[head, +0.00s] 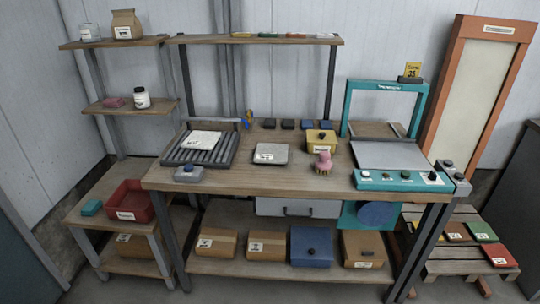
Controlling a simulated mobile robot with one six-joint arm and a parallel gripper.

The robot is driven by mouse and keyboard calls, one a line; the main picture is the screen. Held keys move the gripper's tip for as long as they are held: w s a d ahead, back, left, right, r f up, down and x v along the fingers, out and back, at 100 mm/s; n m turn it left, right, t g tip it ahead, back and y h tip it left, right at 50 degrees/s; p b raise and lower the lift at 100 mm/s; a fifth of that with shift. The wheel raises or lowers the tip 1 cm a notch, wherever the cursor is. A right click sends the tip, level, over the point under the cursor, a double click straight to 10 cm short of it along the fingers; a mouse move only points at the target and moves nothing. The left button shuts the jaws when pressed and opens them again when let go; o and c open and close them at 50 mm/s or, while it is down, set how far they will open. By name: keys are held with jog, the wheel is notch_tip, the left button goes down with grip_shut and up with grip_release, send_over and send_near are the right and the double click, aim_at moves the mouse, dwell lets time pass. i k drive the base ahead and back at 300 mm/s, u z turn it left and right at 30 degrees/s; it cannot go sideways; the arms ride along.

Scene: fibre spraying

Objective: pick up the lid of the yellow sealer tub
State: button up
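A yellow tub (321,146) stands on the right half of the wooden workbench, towards the back. Its lid (313,135) is yellow with a dark round knob and appears to sit on top of the tub. A pale label is on the tub's front. My gripper is not in the head view, so its state is not shown.
A pink knobbed object (323,163) stands just in front of the tub. A grey scale-like plate (271,153) lies to its left. A teal-framed machine (398,179) stands to its right. Dark blocks (288,124) line the back. The bench (255,180) is clear along its front middle.

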aim_at(313, 136)
jog(key=u, duration=0.2)
jog(key=k, duration=0.5)
jog(key=z, duration=1.2)
jog(key=i, duration=1.8)
jog(key=u, duration=0.05)
